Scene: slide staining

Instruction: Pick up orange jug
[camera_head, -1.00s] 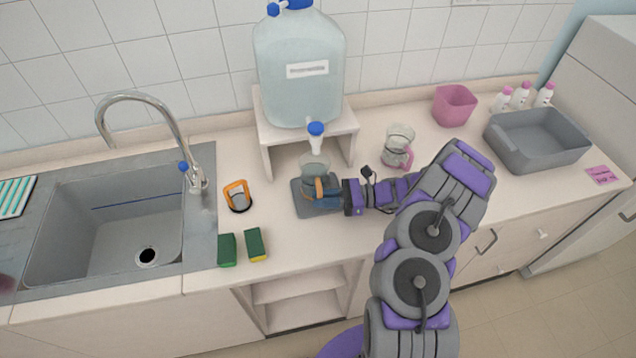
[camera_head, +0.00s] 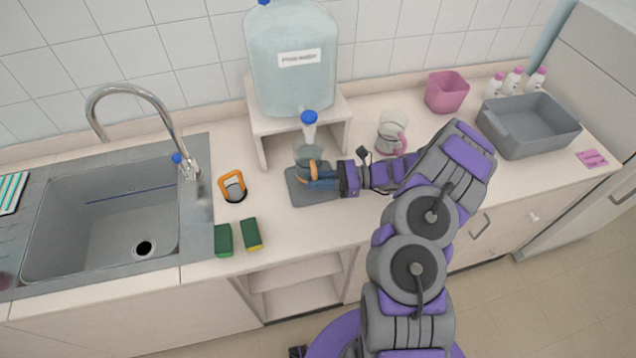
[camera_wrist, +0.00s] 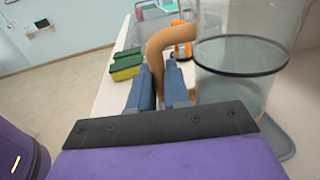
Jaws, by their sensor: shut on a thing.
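The orange jug (camera_head: 308,153) is a clear glass vessel with an orange handle. It is upright over the grey mat (camera_head: 297,196), below the blue-capped tap of the large water bottle. My gripper (camera_head: 318,178) reaches in from the right and is shut on the handle. In the wrist view the orange handle (camera_wrist: 156,58) passes between the two blue-grey fingers (camera_wrist: 158,88), with the glass body (camera_wrist: 240,65) to their right. The fingers hide part of the handle, and I cannot tell whether the jug's base touches the mat.
The water bottle (camera_head: 292,75) stands on a white stand (camera_head: 258,140) right behind the jug. A pink-handled jug (camera_head: 391,133) stands to the right. An orange-handled item (camera_head: 233,186) and green sponges (camera_head: 223,240) lie left, near the sink (camera_head: 110,225). A grey basin (camera_head: 530,130) is far right.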

